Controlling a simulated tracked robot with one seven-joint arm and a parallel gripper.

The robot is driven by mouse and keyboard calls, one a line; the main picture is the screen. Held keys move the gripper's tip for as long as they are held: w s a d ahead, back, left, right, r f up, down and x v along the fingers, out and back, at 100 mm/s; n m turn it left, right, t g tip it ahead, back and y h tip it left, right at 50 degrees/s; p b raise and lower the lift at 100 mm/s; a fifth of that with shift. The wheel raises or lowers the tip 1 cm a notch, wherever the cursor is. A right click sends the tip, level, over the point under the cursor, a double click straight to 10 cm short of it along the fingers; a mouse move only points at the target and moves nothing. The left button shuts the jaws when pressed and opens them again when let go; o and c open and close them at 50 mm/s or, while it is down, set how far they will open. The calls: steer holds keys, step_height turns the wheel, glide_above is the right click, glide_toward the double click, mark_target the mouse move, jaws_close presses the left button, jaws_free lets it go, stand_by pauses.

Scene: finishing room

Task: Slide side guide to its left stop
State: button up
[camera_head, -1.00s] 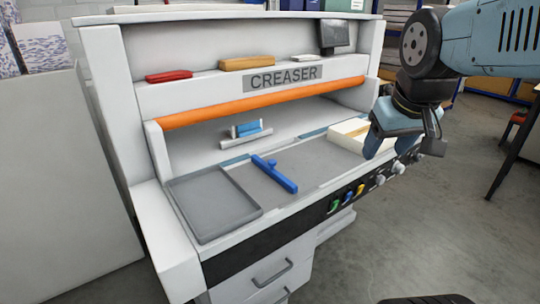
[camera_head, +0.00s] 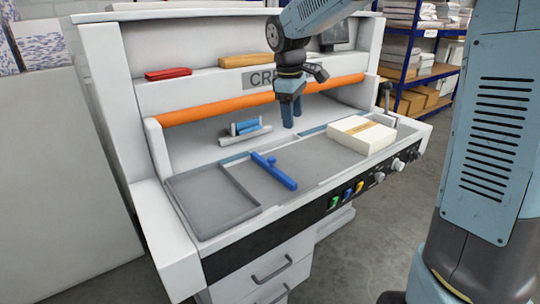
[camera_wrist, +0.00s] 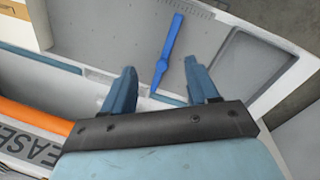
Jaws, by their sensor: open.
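The side guide is a blue bar with a short crosspiece (camera_head: 273,171), lying on the grey bed of the creaser (camera_head: 308,172), right of a shallow grey tray. It also shows in the wrist view (camera_wrist: 169,50), beyond my fingertips. My gripper (camera_head: 292,115) points down above the back of the bed, to the right of and behind the guide. In the wrist view my gripper (camera_wrist: 162,87) has its two blue fingers spread with nothing between them. It is apart from the guide. No marked left stop can be made out.
The grey tray (camera_head: 212,203) fills the bed's left end. A paper stack (camera_head: 361,136) sits on the right. A small blue and grey piece (camera_head: 245,129) stands at the back below the orange bar (camera_head: 220,108). Knobs and coloured switches line the front edge.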

mark_target(272, 158)
steer(key=w+a+f+n+g+y, duration=0.1)
steer(key=w+a+f+n, duration=0.35)
steer(key=w, duration=0.25)
steer(key=shift+m, duration=0.45)
steer(key=f, duration=1.3)
steer(key=shift+w+a+f, duration=0.1)
steer(key=shift+w+a, duration=0.05)
steer(key=shift+a, duration=0.25)
jaws_close()
